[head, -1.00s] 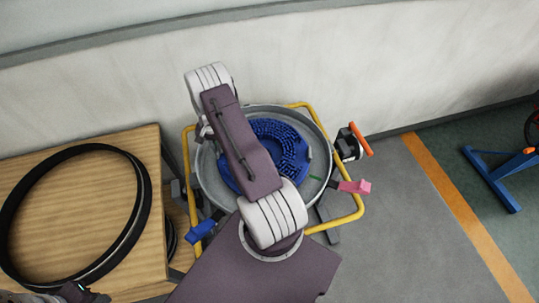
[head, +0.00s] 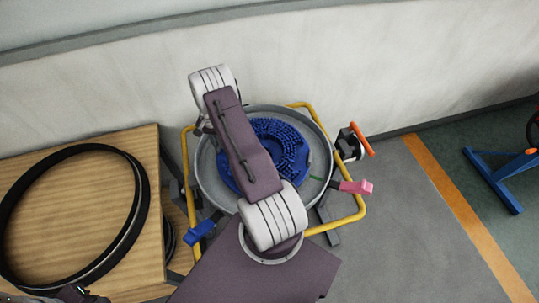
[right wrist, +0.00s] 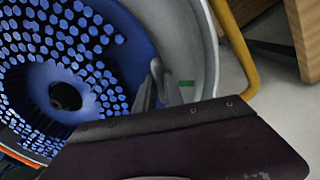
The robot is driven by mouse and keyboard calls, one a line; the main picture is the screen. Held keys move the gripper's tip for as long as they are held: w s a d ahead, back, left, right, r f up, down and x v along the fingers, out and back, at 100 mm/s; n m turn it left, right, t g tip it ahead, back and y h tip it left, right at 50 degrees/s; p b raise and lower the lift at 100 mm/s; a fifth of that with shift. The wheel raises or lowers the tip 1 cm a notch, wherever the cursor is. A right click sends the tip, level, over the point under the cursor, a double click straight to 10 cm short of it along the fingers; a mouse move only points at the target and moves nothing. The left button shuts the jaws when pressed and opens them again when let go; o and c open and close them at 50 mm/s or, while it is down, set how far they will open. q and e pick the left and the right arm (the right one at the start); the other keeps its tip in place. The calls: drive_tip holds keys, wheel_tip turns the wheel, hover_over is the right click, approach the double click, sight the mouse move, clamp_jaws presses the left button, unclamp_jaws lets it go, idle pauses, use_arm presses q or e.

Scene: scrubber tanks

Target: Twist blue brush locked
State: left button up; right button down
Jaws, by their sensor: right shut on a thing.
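The blue brush (head: 292,150) is a round disc with blue bristle tufts, lying inside the grey round tank (head: 325,132). My right arm covers much of its middle and left side in the head view. In the right wrist view the brush (right wrist: 75,60) shows its tufts and a dark centre hole. My right gripper (right wrist: 156,84) is shut on the brush at its outer edge, beside the tank wall. A small green mark (right wrist: 187,83) shows close to the fingers. A part of my left arm's end (head: 75,293) shows at the bottom left; its jaws are not clear.
A yellow tube frame (head: 345,222) surrounds the tank. A blue handle (head: 201,231), a pink handle (head: 357,187) and an orange-topped part (head: 360,139) stick out around it. A wooden table (head: 110,143) with a large black ring (head: 142,200) stands left. The wall is close behind.

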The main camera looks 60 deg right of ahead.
drive_tip(key=shift+w+d+m, duration=0.15)
drive_tip(key=shift+d+m, duration=0.15)
drive_tip(key=shift+d, duration=0.05)
drive_tip(key=shift+w+d+f+m+b, duration=0.1)
drive_tip(key=shift+w+d+m+b, duration=0.1)
drive_tip(key=shift+d+m+b, duration=0.25)
drive_tip(key=shift+w+d+m+b, duration=0.15)
drive_tip(key=shift+d+m+b, duration=0.1)
drive_tip(key=shift+d+b, duration=0.35)
drive_tip(key=c, duration=1.4)
unclamp_jaws()
drive_tip(key=shift+o, duration=0.2)
wheel_tip(320, 180, up, 9)
drive_tip(key=shift+r+b, duration=0.1)
drive_tip(key=shift+b, duration=0.5)
